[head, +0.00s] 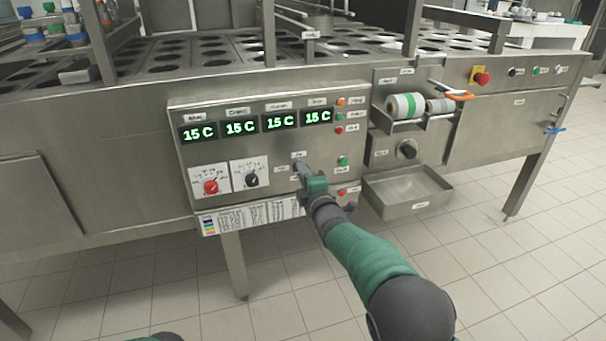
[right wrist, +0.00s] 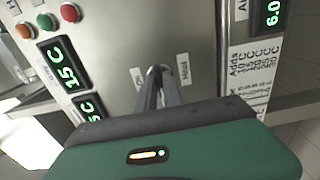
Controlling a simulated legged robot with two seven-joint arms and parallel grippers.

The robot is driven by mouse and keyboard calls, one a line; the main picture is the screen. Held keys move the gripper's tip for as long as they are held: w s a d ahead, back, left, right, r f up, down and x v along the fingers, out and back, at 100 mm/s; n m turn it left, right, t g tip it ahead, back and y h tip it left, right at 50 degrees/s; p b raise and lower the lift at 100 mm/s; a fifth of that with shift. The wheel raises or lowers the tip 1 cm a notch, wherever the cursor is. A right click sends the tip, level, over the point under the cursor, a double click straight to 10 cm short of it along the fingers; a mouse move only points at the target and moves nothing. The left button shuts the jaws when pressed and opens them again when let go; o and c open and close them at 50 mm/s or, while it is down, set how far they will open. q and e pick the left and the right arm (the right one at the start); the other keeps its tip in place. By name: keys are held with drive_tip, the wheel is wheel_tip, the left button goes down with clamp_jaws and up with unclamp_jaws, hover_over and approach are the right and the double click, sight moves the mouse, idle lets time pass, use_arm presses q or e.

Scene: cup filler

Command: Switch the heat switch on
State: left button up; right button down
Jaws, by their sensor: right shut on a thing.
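The control panel (head: 225,160) is a metal box on the front of the filler machine. The heat switch (right wrist: 157,70) is a small metal part between a label reading "Heat" (right wrist: 184,68) and another small label (right wrist: 138,78) in the right wrist view. My right gripper (head: 300,168) reaches the panel below the displays. In the right wrist view its fingers (right wrist: 158,82) are close together on the switch and hide most of it. Whether the switch is up or down I cannot tell. My left gripper is out of view.
Green displays (head: 240,127) read 15 C. A red dial (head: 211,187) and a black dial (head: 252,180) sit left of my gripper. Small coloured buttons (head: 343,161) are close on the right. A metal tray (head: 405,192) juts out at the right. The tiled floor in front is clear.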

drive_tip(key=shift+f, duration=0.15)
drive_tip(key=shift+s+f+m+p, duration=0.15)
drive_tip(key=shift+m+p, duration=2)
drive_tip(key=shift+m, duration=2.25)
drive_tip(key=shift+w+f+m+p, duration=0.15)
drive_tip(key=shift+m+p, duration=2)
drive_tip(key=shift+m, duration=2.25)
drive_tip(key=shift+s+m, duration=0.1)
drive_tip(key=shift+m, duration=0.2)
drive_tip(key=c, duration=1.6)
unclamp_jaws()
drive_tip(key=shift+o, duration=0.6)
drive_tip(key=shift+r, duration=0.25)
